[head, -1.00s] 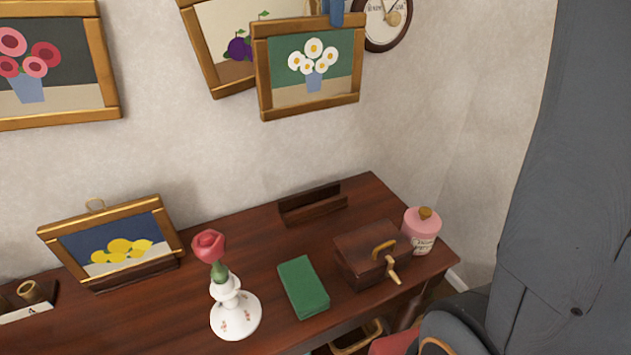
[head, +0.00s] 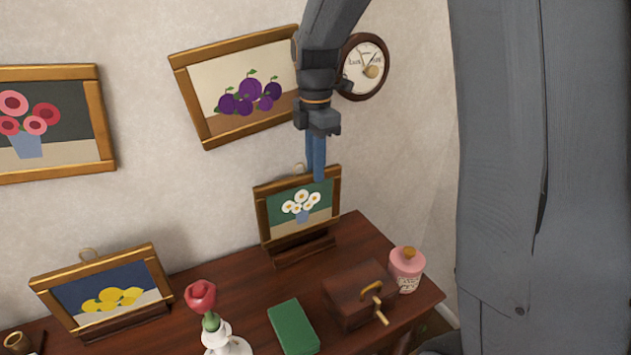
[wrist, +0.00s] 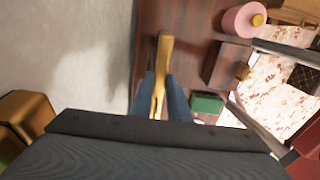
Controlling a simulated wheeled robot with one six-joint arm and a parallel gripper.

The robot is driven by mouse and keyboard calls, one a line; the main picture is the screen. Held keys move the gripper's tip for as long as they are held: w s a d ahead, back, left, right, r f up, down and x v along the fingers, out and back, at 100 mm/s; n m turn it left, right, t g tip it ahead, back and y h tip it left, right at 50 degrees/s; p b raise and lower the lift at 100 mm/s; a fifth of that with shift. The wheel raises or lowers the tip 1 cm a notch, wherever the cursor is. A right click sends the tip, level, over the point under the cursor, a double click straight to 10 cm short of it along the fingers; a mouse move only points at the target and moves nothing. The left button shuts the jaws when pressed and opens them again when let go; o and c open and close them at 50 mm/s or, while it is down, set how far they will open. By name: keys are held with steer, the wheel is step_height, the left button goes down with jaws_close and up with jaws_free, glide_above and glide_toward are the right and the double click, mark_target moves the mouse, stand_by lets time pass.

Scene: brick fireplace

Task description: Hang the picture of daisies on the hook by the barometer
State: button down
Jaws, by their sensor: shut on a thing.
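The picture of daisies (head: 262,215) is upright in a gold-brown frame at the wooden rack (head: 305,250) on the desk. Its lower edge meets the rack; I cannot tell whether its weight rests there. My gripper (head: 317,172), with blue fingers, is shut on its top edge, right of its hanging loop (head: 298,169). In the wrist view the frame's edge (wrist: 163,60) shows between the fingers. The round barometer (head: 364,68) is on the wall, partly behind my arm. A plum picture (head: 243,92) hangs tilted just left of it. No bare hook shows there.
A lemon picture (head: 108,297) stands in another rack at left. A flower picture (head: 45,125) hangs above. A rose in a white vase (head: 222,343), a green book (head: 293,327), a brown box (head: 355,298) and a pink bottle (head: 407,270) stand on the desk (head: 255,285).

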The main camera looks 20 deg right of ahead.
steer(key=shift+f+p, duration=0.9)
steer(key=shift+f, duration=1.85)
steer(key=c, duration=1.7)
jaws_free()
steer(key=shift+f+b, duration=0.1)
steer(key=shift+b, duration=0.4)
steer(key=r, duration=0.2)
steer(key=r+b, duration=0.1)
steer(key=r, duration=0.2)
steer(key=r+b, duration=0.1)
steer(key=r, duration=0.1)
steer(key=shift+w+d+r, duration=0.15)
steer(key=shift+d+r, duration=0.1)
steer(key=shift+r, duration=0.05)
steer(key=s+f+m, duration=0.4)
steer(key=s+m, duration=0.2)
steer(key=s+f+m, duration=0.4)
steer(key=s+m, duration=0.3)
steer(key=s+f+m+t, duration=0.1)
steer(key=s+f+m, duration=0.3)
steer(key=s+m, duration=0.2)
steer(key=shift+s+a+m, duration=0.15)
steer(key=shift+a+m, duration=0.05)
steer(key=shift+m, duration=0.4)
